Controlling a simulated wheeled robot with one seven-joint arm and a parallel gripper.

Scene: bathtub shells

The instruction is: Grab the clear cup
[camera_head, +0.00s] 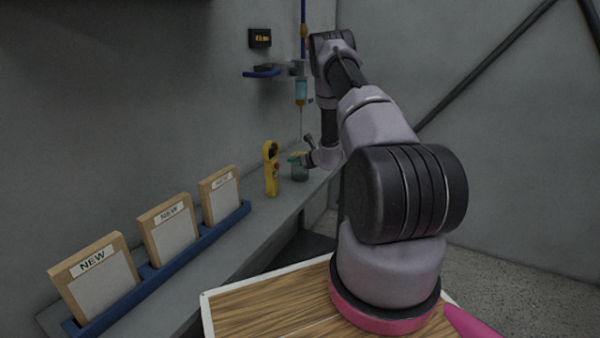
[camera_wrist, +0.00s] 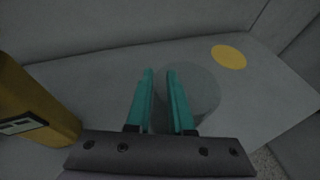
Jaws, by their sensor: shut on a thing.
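The clear cup (camera_head: 299,172) stands on the grey ledge, right of the yellow handheld device, in the head view. In the wrist view the cup (camera_wrist: 203,92) shows as a faint see-through round shape around and to the right of the fingers. My gripper (camera_wrist: 160,72) has two teal fingers, nearly parallel with a narrow gap, shut on the cup's wall. In the head view my gripper (camera_head: 303,160) is at the cup's rim, small and partly hard to make out. The cup looks upright.
The yellow device (camera_head: 271,168) stands close to the cup; it also shows in the wrist view (camera_wrist: 30,105). A yellow disc (camera_wrist: 229,57) lies on the ledge (camera_head: 262,222). A hanging syringe-like dispenser (camera_head: 301,92) is above. Framed "NEW" boards (camera_head: 95,280) stand in a blue rail (camera_head: 150,281).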

